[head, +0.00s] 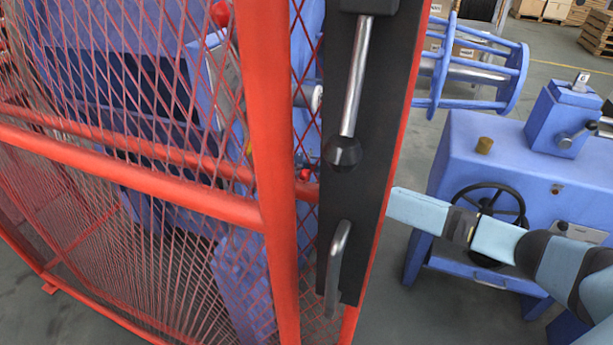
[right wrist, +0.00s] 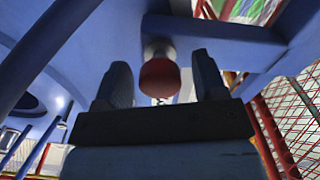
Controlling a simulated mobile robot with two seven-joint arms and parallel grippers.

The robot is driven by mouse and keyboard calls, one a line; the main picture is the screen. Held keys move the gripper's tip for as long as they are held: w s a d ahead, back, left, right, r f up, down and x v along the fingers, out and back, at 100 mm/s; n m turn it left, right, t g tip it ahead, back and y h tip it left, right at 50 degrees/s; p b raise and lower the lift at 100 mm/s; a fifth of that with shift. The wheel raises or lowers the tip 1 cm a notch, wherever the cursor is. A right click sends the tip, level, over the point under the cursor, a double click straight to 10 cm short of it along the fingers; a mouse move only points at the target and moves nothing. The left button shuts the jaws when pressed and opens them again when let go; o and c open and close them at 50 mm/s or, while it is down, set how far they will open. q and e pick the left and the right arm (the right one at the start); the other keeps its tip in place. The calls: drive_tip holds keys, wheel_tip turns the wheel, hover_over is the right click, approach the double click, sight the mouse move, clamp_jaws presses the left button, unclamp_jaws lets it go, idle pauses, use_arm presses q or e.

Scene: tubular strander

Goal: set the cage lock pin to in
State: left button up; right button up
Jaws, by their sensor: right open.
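A round red knob (right wrist: 160,78), which looks like the end of the cage lock pin, sits on a short pale stem under a blue machine part in the right wrist view. My right gripper (right wrist: 161,61) is open, with one dark finger on each side of the knob. I cannot tell whether the fingers touch it. In the head view my right arm comes in from the right and passes behind the black door panel, which hides the gripper. A small red knob (head: 305,175) shows through the mesh there; I cannot tell if it is the same one. My left gripper is not in view.
The red mesh cage (head: 280,200) fills the left and middle of the head view. Its black panel (head: 378,120) carries a lever with a black ball (head: 342,153) and a metal handle (head: 337,265). A blue machine with a black handwheel (head: 488,200) stands at right.

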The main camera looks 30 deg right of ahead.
use_arm(q)
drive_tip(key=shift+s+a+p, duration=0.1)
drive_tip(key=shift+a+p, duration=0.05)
drive_tip(key=shift+p, duration=0.6)
use_arm(e)
drive_tip(key=v, duration=1.3)
drive_tip(key=shift+s+d, duration=0.25)
drive_tip(key=shift+s, duration=0.05)
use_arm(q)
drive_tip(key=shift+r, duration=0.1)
